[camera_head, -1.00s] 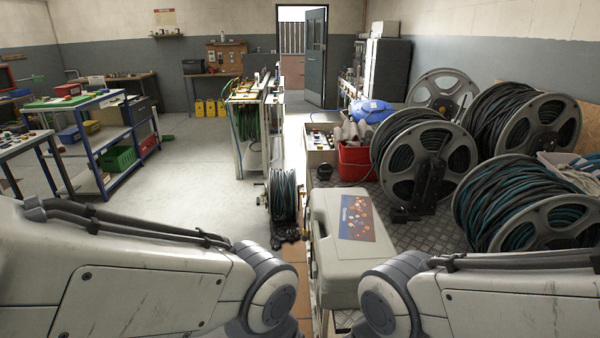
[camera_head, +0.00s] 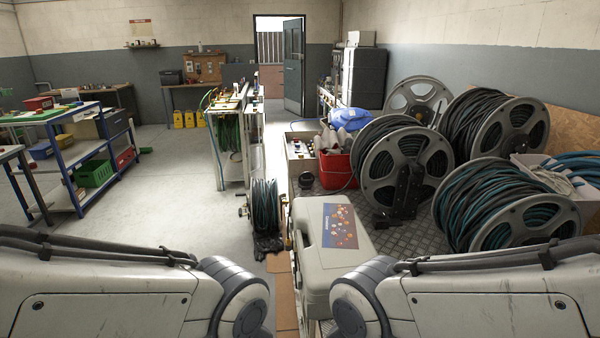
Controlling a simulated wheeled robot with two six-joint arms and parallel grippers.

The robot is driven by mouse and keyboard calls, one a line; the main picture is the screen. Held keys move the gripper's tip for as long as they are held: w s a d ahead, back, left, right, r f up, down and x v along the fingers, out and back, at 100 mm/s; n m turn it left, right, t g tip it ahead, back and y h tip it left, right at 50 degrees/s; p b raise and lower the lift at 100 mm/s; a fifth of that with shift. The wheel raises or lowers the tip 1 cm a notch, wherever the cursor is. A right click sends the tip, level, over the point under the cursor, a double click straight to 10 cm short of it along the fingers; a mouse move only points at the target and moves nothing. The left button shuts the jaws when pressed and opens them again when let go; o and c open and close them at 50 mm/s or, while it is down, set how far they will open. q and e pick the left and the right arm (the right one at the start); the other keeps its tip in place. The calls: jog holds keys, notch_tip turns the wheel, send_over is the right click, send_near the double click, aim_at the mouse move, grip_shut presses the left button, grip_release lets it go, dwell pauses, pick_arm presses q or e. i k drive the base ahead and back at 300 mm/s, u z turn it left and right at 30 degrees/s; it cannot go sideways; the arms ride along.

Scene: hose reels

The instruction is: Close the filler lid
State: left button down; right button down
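I cannot make out a filler lid in this view. A grey hard case (camera_head: 322,262) with a coloured label stands just ahead, between my two arms, on the edge of a metal tread-plate surface. My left arm comes in at the lower left and my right arm at the lower right. Both grippers are out of the picture.
Large hose reels (camera_head: 405,170) stand on the tread plate (camera_head: 385,238) at the right. A red bin (camera_head: 336,169) is behind the case. A small reel (camera_head: 264,205) stands on the floor. Blue shelving (camera_head: 80,165) is at left; open floor (camera_head: 165,195) lies between.

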aim_at(306, 178)
jog(key=u, duration=0.7)
jog(key=i, duration=1.4)
jog(key=u, duration=0.5)
jog(key=i, duration=1.95)
jog(key=z, duration=1.1)
jog(key=i, duration=0.95)
jog(key=z, duration=0.65)
